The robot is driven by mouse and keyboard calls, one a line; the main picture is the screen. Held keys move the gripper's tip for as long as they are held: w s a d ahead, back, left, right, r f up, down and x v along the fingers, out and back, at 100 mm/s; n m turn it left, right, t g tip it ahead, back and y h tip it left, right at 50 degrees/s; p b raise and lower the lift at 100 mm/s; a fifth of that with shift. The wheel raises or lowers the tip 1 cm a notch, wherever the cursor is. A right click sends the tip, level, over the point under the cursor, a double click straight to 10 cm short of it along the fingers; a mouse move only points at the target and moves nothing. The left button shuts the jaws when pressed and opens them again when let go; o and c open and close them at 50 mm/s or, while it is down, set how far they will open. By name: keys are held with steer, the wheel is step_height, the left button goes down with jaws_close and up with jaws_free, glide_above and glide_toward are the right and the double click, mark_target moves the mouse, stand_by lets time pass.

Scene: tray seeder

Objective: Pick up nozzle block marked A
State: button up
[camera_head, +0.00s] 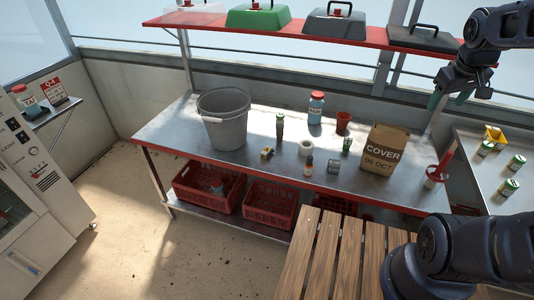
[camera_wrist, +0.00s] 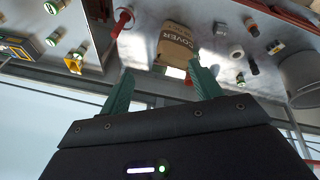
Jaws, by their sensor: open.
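My gripper (camera_head: 449,98) is open and empty, with green fingers, in the air over the right end of the metal bench. In the wrist view my gripper (camera_wrist: 161,72) shows both fingers apart with nothing between them. I cannot make out a block with a readable A. A yellow piece (camera_head: 495,134) sits on the right-hand table and also shows in the wrist view (camera_wrist: 75,64). I cannot tell whether either is the nozzle block.
The bench (camera_head: 180,135) holds a grey bucket (camera_head: 223,120), a paper bag (camera_head: 385,150), a blue jar (camera_head: 316,108) and small bottles. A red shelf (camera_head: 300,36) with covered boxes runs above. Several green-labelled cans stand on the right table. A slatted wooden top (camera_head: 330,255) is in front.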

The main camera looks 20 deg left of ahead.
steer(key=w+a+f+n, duration=0.4)
steer(key=w+a+n, duration=0.4)
steer(key=w+a, duration=0.35)
steer(key=n, duration=2.1)
glide_above(267, 151)
steer(key=s, duration=0.2)
step_height(267, 151, down, 34)
steer(key=shift+s+r, duration=0.1)
steer(key=shift+x, duration=2.75)
steer(key=shift+s+a+t, duration=0.1)
steer(key=shift+a+t, duration=0.05)
steer(key=shift+t, duration=0.15)
steer(key=c, duration=1.1)
steer(key=shift+r, duration=0.15)
steer(key=shift+c, duration=0.2)
